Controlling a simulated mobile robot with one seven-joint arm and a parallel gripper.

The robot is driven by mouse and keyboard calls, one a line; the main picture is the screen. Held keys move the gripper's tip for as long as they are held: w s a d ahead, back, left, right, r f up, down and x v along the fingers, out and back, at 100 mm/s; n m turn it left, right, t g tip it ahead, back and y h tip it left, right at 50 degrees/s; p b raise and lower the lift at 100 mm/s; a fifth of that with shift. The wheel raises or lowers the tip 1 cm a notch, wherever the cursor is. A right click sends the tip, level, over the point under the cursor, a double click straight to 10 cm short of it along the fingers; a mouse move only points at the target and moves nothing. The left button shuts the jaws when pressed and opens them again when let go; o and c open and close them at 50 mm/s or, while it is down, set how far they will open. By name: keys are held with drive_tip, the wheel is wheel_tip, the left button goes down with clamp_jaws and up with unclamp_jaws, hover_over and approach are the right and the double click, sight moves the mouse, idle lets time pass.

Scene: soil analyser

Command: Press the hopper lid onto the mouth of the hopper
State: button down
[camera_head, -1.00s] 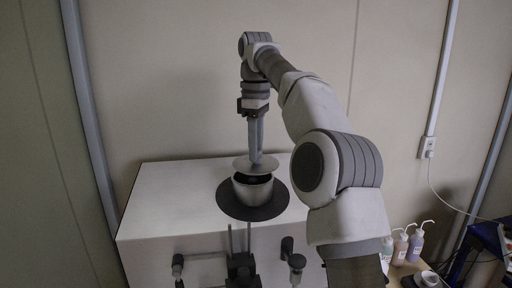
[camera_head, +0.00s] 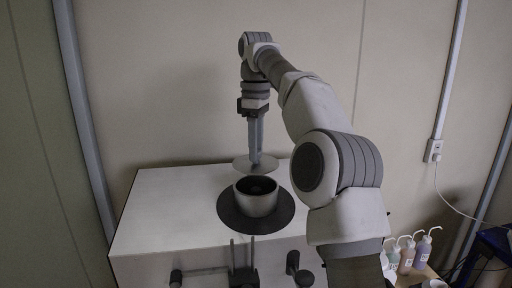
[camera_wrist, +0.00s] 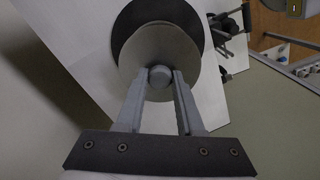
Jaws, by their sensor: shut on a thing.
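The hopper (camera_head: 257,204) is a light grey cup with a dark open mouth. It rises from a dark round plate (camera_head: 230,213) on top of the white analyser. The hopper lid (camera_head: 242,163) is a thin grey disc with a round knob (camera_wrist: 160,74). My gripper (camera_head: 254,160) points down and is shut on the knob. The lid is apart from the hopper, above it and toward its far side in the head view, with the mouth showing in front. In the wrist view the lid (camera_wrist: 150,45) hides the hopper and covers part of the dark plate.
The white analyser top (camera_head: 165,215) is clear around the plate. Dark knobs and rods (camera_head: 243,272) stick out at its front. A wall stands close behind.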

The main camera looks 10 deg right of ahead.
sight(256, 163)
drive_tip(key=shift+f+b, duration=1.45)
drive_tip(key=shift+f, duration=0.6)
drive_tip(key=shift+f, duration=0.15)
drive_tip(key=shift+p, duration=0.6)
drive_tip(key=shift+f+b, duration=0.5)
drive_tip(key=shift+f, duration=0.25)
drive_tip(key=shift+c, duration=2.3)
unclamp_jaws()
